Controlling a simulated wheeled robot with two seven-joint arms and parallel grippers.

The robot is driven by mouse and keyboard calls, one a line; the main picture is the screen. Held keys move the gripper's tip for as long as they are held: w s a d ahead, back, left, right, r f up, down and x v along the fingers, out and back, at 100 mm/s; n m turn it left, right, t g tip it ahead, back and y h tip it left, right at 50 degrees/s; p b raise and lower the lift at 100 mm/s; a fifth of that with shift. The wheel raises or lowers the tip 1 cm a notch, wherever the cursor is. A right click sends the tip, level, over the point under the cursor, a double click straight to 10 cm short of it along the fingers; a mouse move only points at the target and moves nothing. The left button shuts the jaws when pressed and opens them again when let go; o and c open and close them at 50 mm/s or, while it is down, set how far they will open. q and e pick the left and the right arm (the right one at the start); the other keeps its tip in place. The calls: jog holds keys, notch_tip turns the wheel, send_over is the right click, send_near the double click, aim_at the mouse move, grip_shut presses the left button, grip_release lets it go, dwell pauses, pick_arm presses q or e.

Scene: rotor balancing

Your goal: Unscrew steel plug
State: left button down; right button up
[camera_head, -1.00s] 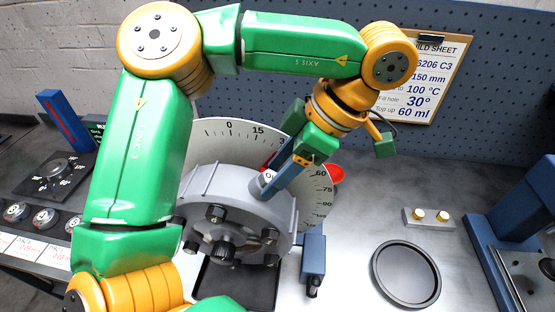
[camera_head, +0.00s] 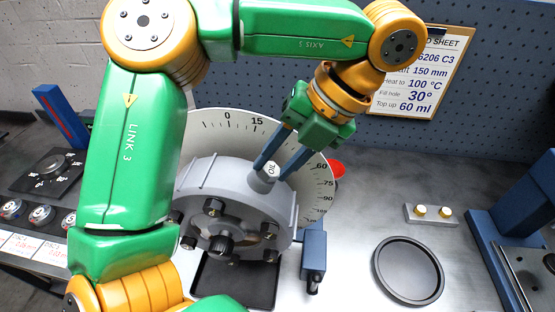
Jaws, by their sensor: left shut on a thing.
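The steel plug (camera_head: 266,171), a light round cap with dark lettering, sits at the upper right rim of the grey round housing (camera_head: 215,184). My left gripper (camera_head: 268,170) reaches down from the upper right, with its two blue fingers on either side of the plug. It is shut on the plug. Whether the plug has lifted from its seat I cannot tell. My right gripper is not in view.
A white angle dial (camera_head: 318,190) stands behind the housing. A blue clamp block (camera_head: 313,250) is at its right. A black round dish (camera_head: 407,271) and a small block with two brass pieces (camera_head: 431,215) lie right. A dark tray (camera_head: 235,285) lies below the housing.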

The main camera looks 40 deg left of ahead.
pick_arm(q)
jog(key=shift+n, duration=0.5)
jog(key=n+b, duration=0.4)
jog(key=n, duration=0.9)
jog(key=shift+f, duration=0.2)
jog(key=n, duration=0.2)
jog(key=shift+r+n+b, duration=0.1)
jog(key=shift+n+b, duration=0.25)
jog(key=shift+n, duration=0.05)
jog(key=shift+r+n, duration=0.15)
jog(key=shift+n, duration=0.55)
